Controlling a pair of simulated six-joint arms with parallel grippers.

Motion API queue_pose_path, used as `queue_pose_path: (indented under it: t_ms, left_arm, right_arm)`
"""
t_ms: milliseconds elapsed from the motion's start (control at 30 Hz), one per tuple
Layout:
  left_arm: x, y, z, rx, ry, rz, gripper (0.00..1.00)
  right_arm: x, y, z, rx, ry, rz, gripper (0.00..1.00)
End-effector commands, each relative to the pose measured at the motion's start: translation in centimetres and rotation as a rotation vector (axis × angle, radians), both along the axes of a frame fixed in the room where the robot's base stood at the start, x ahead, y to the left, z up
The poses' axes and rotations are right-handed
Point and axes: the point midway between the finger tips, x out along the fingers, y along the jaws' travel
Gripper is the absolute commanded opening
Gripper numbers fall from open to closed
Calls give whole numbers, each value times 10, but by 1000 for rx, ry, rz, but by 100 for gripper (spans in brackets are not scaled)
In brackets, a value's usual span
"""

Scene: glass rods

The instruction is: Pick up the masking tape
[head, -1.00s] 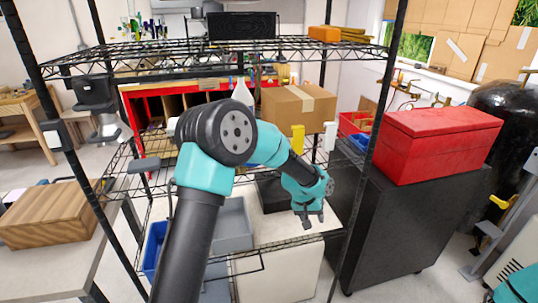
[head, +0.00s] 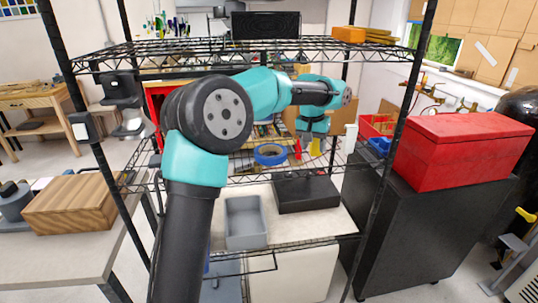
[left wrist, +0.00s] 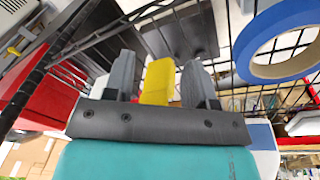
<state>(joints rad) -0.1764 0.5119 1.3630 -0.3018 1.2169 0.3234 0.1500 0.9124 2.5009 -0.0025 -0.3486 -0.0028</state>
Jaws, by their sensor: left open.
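The masking tape is a blue ring (head: 270,154) lying on the wire middle shelf in the head view. In the left wrist view the blue tape (left wrist: 268,62) shows at the upper right, outside the fingers and cut by the frame edge. My left gripper (head: 311,141) is over the middle shelf, to the right of the tape and apart from it. Its two fingers (left wrist: 160,78) are spread. A yellow object (left wrist: 157,80) shows between them in the wrist view; I cannot tell if they touch it. My right gripper is not in view.
A red object (head: 298,149) is between tape and gripper. A black box (head: 306,194) and grey bin (head: 245,221) are below. A red toolbox (head: 462,150) is at right.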

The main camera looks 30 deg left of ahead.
Motion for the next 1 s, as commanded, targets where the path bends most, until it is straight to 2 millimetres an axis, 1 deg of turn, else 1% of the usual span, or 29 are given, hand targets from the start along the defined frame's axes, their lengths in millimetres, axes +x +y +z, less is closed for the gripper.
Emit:
queue_pose_path:
  t_ms: [33,100,200,233,333,567,667,833,1000]
  left_arm:
    - [-5,24,8,23,21,-9,51]
    - [-14,51,17,50,55,-31,51]
    - [-24,77,26,77,93,-55,51]
    - [-25,81,27,81,100,-59,51]
    - [-28,86,29,86,110,-66,51]
    - [-28,85,28,86,109,-66,51]
    - [-28,85,24,86,110,-66,51]
    - [-28,85,8,86,110,-66,51]
    - [-28,85,5,85,108,-66,51]
  right_arm:
    - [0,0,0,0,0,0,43]
    - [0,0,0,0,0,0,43]
    - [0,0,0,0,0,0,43]
    - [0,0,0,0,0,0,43]
    - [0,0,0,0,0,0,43]
    - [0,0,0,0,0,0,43]
    - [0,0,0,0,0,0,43]
    - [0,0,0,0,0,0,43]
    - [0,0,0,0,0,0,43]
